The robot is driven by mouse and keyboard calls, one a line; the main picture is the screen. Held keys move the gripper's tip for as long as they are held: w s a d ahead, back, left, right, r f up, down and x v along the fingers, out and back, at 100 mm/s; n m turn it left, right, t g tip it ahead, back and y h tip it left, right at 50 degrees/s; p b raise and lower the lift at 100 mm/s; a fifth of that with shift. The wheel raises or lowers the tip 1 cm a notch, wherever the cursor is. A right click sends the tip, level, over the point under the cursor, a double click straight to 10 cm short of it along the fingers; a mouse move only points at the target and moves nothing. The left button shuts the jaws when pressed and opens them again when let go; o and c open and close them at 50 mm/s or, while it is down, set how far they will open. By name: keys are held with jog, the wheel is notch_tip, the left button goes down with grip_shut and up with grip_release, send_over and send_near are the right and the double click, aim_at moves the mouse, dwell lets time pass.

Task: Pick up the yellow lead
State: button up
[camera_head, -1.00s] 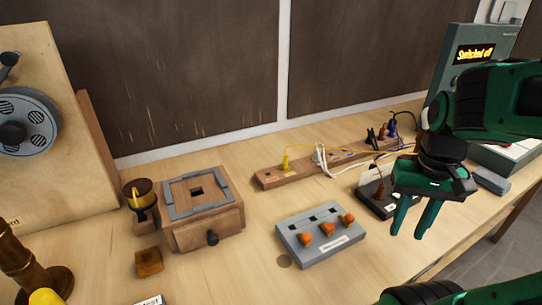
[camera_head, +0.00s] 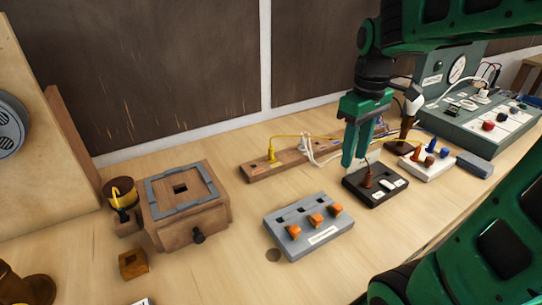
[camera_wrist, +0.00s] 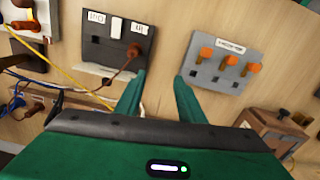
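The yellow lead has a yellow plug (camera_head: 271,152) upright in the left end of the wooden strip (camera_head: 262,172). Its thin yellow wire runs right along the strip and passes behind my gripper (camera_head: 355,163). In the wrist view, the yellow wire (camera_wrist: 62,72) crosses the left side diagonally; its plug is not visible there. My gripper points down, its fingers apart with nothing between them. It hangs right of the yellow plug, near the black block (camera_head: 376,197). In the wrist view, the open fingers (camera_wrist: 158,85) are over bare table between the black block and grey block.
The grey block (camera_head: 310,243) with orange knobs stands in front of the strip. White cables (camera_head: 318,150) lie on the strip. A wooden box (camera_head: 190,215) stands left. A white block (camera_head: 428,167) and a large meter panel (camera_head: 470,128) stand right.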

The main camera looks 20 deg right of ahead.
jog(key=w+a+r+n, duration=0.2)
jog(key=w+a+n, duration=0.5)
jog(key=w, duration=0.4)
jog(key=n, duration=0.7)
send_over(271, 147)
jog(key=s, duration=0.1)
notch_tip(271, 147, down, 5)
jog(key=shift+a+f, duration=0.15)
jog(key=shift+w+f, duration=0.2)
jog(key=shift+f, duration=1.15)
jog(key=shift+w+f, duration=0.15)
jog(key=shift+f, duration=1.15)
jog(key=shift+c, duration=0.3)
grip_shut()
